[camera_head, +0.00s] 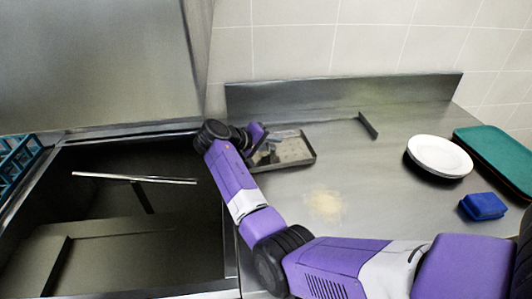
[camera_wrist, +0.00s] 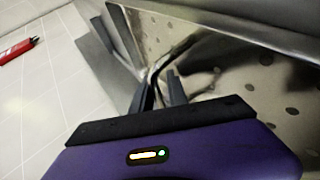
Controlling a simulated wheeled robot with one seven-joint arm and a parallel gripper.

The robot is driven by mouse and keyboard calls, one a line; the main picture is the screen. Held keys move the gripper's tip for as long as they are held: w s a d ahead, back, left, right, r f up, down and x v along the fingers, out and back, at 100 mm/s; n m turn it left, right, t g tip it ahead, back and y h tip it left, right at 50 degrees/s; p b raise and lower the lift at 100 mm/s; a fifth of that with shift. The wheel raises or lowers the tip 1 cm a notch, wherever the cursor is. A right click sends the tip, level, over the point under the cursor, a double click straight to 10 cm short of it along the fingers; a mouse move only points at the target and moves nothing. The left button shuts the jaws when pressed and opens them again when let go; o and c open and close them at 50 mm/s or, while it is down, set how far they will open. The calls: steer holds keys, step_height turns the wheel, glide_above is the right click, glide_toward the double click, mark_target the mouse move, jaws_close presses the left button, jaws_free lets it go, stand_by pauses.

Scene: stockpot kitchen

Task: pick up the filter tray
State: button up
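The filter tray (camera_head: 294,152) is a shallow grey metal tray on the steel counter, just right of the sink, with its left part hidden by my arm. In the wrist view its perforated metal face (camera_wrist: 225,85) fills the right side, with a dark bent handle (camera_wrist: 184,46) in front. My gripper (camera_head: 262,146) is at the tray's left end. In the wrist view its two dark fingers (camera_wrist: 161,92) are close together around the lower end of the handle. I cannot tell whether the tray is lifted off the counter.
A deep steel sink (camera_head: 150,235) lies at the left. White plates (camera_head: 439,155), a green tray (camera_head: 497,152) and a blue sponge (camera_head: 483,206) are at the right. Pale crumbs (camera_head: 324,202) lie on the open counter.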

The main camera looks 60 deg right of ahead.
steer(key=shift+c, duration=0.5)
jaws_close()
stand_by(0.8)
